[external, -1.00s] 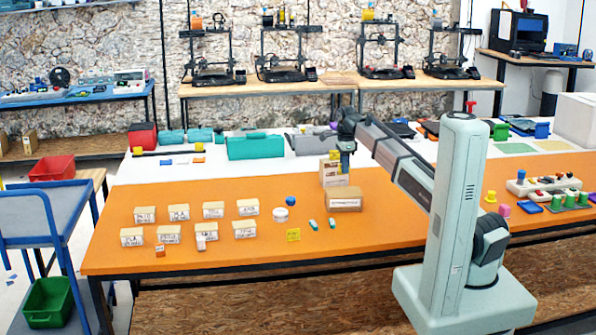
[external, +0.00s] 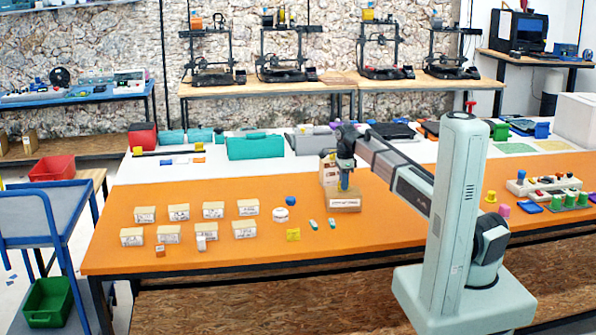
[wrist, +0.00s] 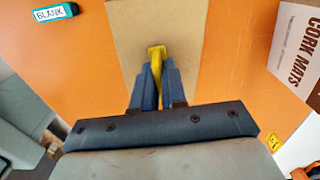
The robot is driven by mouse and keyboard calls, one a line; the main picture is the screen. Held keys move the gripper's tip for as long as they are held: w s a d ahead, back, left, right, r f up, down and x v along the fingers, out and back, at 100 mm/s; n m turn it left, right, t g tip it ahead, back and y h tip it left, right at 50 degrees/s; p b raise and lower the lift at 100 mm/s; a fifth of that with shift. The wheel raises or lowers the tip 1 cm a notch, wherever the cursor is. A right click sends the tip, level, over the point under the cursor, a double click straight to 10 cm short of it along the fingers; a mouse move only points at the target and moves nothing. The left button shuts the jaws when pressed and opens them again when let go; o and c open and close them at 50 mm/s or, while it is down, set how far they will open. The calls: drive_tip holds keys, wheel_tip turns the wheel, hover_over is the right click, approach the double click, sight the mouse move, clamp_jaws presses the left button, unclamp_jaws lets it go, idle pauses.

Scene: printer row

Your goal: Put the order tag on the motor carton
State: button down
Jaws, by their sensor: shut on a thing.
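My gripper (external: 345,186) is shut on a yellow piece, which I take to be the order tag (wrist: 156,52). In the wrist view the tag shows as a thin, bent yellow strip between the blue fingertips (wrist: 158,85). The low brown carton with a white label (external: 345,204), apparently the motor carton, lies directly under the gripper; its print is too small to read. Its plain brown top (wrist: 190,30) shows in the wrist view. I cannot tell whether the tag touches it.
A taller carton marked CORK MATS (wrist: 298,50) stands close behind the brown carton (external: 329,172).

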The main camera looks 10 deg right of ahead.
drive_tip(key=c, duration=1.2)
unclamp_jaws()
drive_tip(key=shift+f, duration=0.1)
wheel_tip(320, 180, up, 12)
drive_tip(key=shift+r, duration=0.2)
